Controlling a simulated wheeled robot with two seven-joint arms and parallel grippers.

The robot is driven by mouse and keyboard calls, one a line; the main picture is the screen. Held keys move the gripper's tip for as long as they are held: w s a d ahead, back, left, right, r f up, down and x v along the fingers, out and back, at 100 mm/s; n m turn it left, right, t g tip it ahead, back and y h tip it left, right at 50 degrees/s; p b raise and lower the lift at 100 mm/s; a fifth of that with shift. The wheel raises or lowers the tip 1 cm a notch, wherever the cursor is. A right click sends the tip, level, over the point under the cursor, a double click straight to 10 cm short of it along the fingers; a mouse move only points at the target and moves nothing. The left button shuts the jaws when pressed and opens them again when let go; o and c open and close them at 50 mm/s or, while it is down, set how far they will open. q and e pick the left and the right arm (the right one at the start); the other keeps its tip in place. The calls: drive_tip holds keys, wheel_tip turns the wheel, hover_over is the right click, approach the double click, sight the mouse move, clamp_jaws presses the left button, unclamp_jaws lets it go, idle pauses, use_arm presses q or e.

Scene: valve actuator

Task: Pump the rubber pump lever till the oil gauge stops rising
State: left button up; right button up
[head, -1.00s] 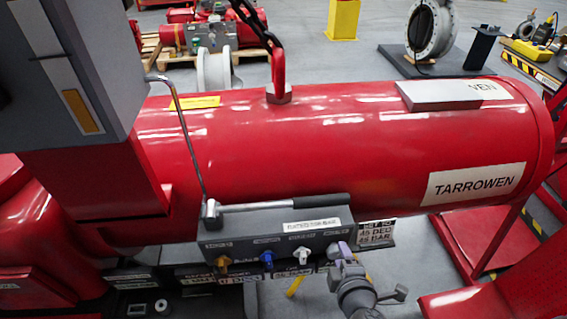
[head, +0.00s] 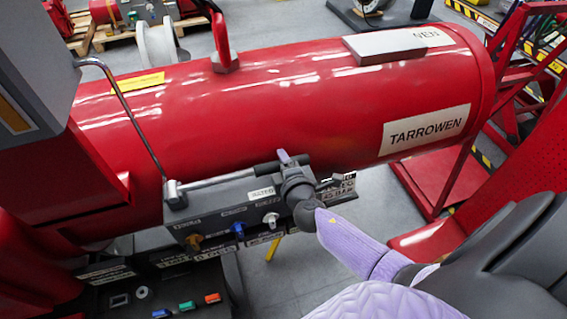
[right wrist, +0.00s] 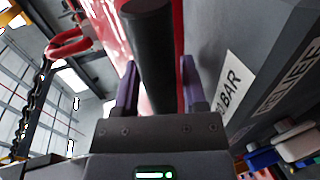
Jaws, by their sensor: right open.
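The pump lever is a metal rod (head: 215,182) with a black rubber grip (head: 266,170), lying along the top of a grey pump block (head: 225,202) in front of the red cylinder. My right gripper (head: 289,160) is at the grip's right end in the head view, its hand partly hiding that end. In the right wrist view the black grip (right wrist: 150,45) runs between the two purple fingers of the open gripper (right wrist: 158,88), with gaps on both sides. I cannot make out an oil gauge. My left gripper is not in view.
The large red cylinder (head: 290,100), labelled TARROWEN, lies right behind the lever. A bent metal rod (head: 130,110) rises at the lever's left end. Coloured knobs (head: 238,229) stick out of the block's front. A red frame (head: 440,185) stands at the right.

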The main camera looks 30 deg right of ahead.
clamp_jaws()
idle(1.3)
